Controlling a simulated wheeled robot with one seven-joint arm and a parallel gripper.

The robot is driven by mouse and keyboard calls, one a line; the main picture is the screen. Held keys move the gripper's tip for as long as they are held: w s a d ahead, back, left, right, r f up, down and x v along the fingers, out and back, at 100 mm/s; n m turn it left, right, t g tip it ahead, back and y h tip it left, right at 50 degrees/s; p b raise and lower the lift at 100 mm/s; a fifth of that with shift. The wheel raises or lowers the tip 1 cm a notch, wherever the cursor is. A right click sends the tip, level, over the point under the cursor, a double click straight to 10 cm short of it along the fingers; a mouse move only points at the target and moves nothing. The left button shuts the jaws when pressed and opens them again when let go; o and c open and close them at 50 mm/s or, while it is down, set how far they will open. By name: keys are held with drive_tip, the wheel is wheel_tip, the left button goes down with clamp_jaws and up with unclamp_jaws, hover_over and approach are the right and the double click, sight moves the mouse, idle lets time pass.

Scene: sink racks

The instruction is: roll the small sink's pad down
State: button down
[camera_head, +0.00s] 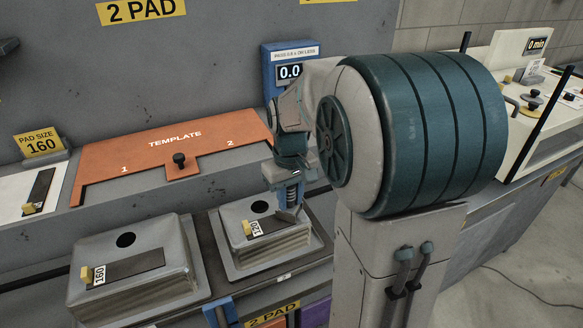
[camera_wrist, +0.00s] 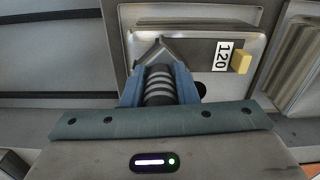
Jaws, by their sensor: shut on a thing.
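The small sink (camera_head: 233,215) lies upturned on the counter, with a round drain hole. Its dark pad (camera_head: 272,225) lies on the flat face, with a "120" label and a yellow tab at its left end. In the wrist view the pad (camera_wrist: 192,52) runs from the label toward my gripper. My gripper (camera_head: 288,200) is over the pad's right end. It is shut on a roller-like tool with a dark banded handle (camera_wrist: 158,88) and a grey pointed head (camera_wrist: 155,52). I cannot tell whether the head touches the pad.
A larger upturned sink (camera_head: 88,262) with a "160" pad stands to the left. An orange template board (camera_head: 215,143) with a black knob lies behind. A blue display box (camera_head: 276,68) reading 0.0 stands at the back. My arm hides the counter to the right.

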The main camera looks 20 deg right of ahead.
wheel_tip(320, 180, up, 3)
drive_tip(key=shift+a+f+p, duration=0.1)
drive_tip(key=shift+a+p, duration=0.05)
drive_tip(key=shift+p, duration=0.45)
wheel_tip(320, 180, up, 5)
drive_tip(key=p, duration=0.3)
drive_tip(key=shift+f, duration=0.2)
drive_tip(key=shift+s, duration=0.1)
